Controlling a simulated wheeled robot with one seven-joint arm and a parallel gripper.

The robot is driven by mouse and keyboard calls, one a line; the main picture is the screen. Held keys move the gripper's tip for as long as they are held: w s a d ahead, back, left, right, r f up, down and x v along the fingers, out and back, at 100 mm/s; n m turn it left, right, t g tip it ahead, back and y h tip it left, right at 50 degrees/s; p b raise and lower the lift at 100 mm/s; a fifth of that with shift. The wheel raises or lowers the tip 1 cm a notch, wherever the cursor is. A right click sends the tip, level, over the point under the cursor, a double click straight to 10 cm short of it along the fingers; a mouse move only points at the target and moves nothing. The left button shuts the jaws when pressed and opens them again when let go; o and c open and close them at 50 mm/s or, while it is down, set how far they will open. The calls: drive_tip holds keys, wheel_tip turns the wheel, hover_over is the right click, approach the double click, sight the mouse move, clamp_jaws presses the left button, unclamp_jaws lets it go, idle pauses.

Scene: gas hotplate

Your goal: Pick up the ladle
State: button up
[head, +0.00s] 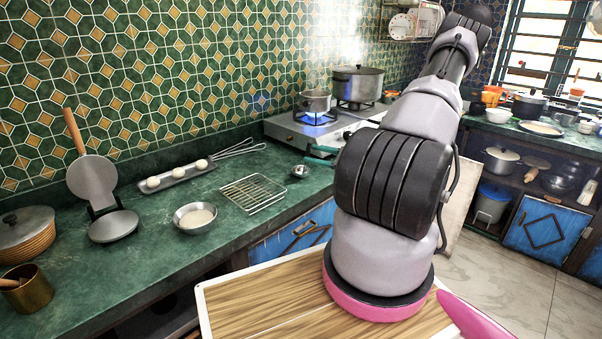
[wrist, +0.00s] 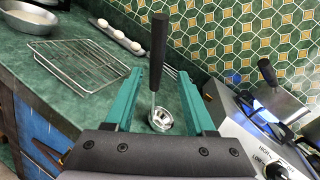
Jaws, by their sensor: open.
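The ladle (wrist: 158,60) has a black handle and a shiny metal bowl (wrist: 160,119), which rests on the green counter. In the wrist view the handle runs up the picture from the bowl, in line with the gap between my fingers. In the head view only the small bowl (head: 300,171) shows clearly, near the hotplate. My gripper (wrist: 161,74) has two teal fingers, open and apart on either side of the ladle. I cannot tell how far the handle is from the fingertips. In the head view my gripper (head: 311,155) is close to the bowl.
The gas hotplate (head: 290,130), with a lit blue flame under a pot (head: 315,101), is close to my gripper. A wire rack (head: 253,193) and a bowl (head: 195,217) lie left of the ladle. A whisk (head: 238,149) and a tray (head: 178,177) are behind.

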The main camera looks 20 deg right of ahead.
drive_tip(key=x, duration=0.5)
drive_tip(key=shift+w+a, duration=0.1)
drive_tip(key=shift+a, duration=0.3)
clamp_jaws()
idle(1.1)
